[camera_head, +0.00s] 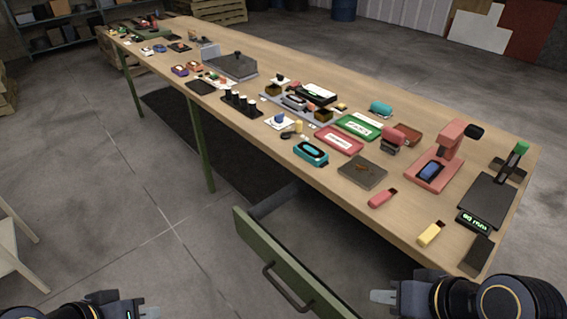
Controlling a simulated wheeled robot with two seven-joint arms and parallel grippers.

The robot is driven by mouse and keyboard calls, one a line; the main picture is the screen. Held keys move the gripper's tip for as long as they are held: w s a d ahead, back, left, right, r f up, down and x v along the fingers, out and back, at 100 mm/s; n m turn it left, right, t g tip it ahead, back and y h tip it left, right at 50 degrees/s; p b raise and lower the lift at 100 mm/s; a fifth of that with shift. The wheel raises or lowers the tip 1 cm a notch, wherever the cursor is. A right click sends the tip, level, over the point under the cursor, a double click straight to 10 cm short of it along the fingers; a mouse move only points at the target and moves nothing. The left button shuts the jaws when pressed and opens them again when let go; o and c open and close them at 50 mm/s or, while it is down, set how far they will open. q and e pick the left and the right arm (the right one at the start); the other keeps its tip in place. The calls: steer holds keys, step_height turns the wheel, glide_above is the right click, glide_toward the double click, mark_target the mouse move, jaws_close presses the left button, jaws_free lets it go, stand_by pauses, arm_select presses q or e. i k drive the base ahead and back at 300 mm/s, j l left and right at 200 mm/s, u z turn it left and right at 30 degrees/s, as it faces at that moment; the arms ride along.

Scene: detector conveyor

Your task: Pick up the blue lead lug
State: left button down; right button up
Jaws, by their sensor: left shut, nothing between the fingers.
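I cannot tell for sure which item is the blue lead lug. A small blue piece (279,119) lies on a white card near the table's front edge, left of the middle. A larger blue rounded piece (431,171) sits on the base of the pink press-like device (450,148) at the right. My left gripper (145,312) is at the bottom left edge, shut and empty, far from the table. My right gripper (378,297) is at the bottom, in front of the table and beside the open drawer; its jaw opening is unclear. Neither gripper touches anything on the table.
The long wooden table (335,85) holds many items. A red tray (339,140), a green tray (358,126), a teal device (311,152) and a black scale (487,200) stand on it. A green drawer (290,270) juts out from its front. The floor at left is mostly clear.

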mark_target(431, 168)
steer(key=z, duration=1.3)
steer(key=k+u, duration=0.1)
steer(key=k, duration=1)
steer(key=k+j+u, duration=0.1)
steer(key=u, duration=2.1)
steer(key=k+l+u, duration=0.15)
steer(key=l, duration=0.3)
steer(key=l+u, duration=0.1)
steer(key=l, duration=0.3)
steer(key=k+l+u, duration=0.15)
steer(key=l, duration=0.25)
steer(key=k+l+u, duration=0.15)
steer(key=l, duration=0.25)
steer(key=k+l+u, duration=0.1)
steer(key=l, duration=0.3)
steer(key=k+l+u, duration=0.15)
steer(key=k+l, duration=0.2)
steer(key=l, duration=0.2)
steer(key=k+l, duration=0.15)
steer(key=l, duration=0.2)
steer(key=k+l, duration=0.2)
steer(key=l, duration=0.2)
steer(key=k+l, duration=0.15)
steer(key=l, duration=0.2)
steer(key=k+l, duration=0.2)
steer(key=l, duration=0.2)
steer(key=k+l, duration=0.2)
steer(key=l, duration=0.15)
steer(key=k+l, duration=0.15)
steer(key=l, duration=0.25)
